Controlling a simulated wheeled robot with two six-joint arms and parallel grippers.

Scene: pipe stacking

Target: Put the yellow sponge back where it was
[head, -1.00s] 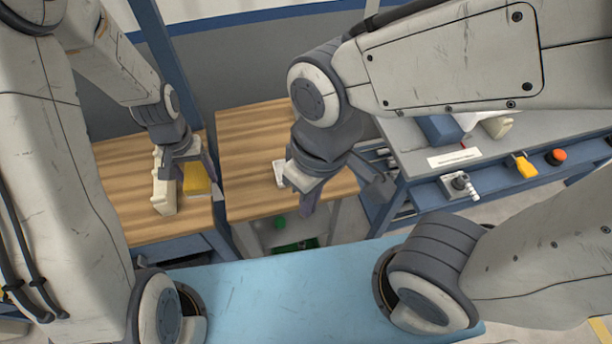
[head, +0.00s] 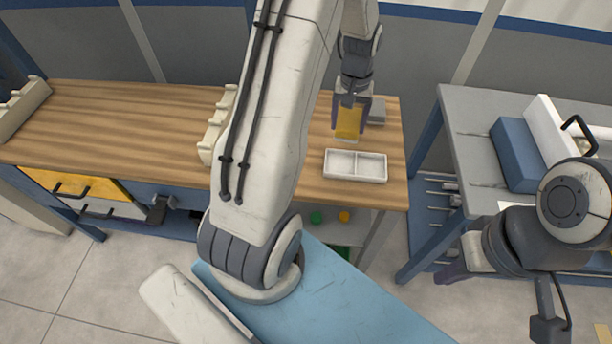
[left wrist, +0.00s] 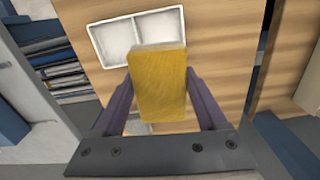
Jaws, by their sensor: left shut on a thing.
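The yellow sponge (head: 348,122) is held upright between the fingers of my left gripper (head: 349,120), over the right end of the wooden table. In the left wrist view the sponge (left wrist: 160,85) fills the gap between both fingers. A white two-compartment tray (head: 326,172) lies on the table just in front of the sponge in the head view; it also shows in the left wrist view (left wrist: 97,45). I cannot tell whether the sponge touches the table. My right gripper (head: 497,303) is empty with its fingers apart, at the lower right.
A grey block (head: 377,112) lies beside the sponge. A beige rack (head: 215,125) stands partly behind my left arm. The wooden table (head: 120,130) is clear further left. A grey bench (head: 465,125) with a blue block (head: 517,153) stands to the right, across a gap.

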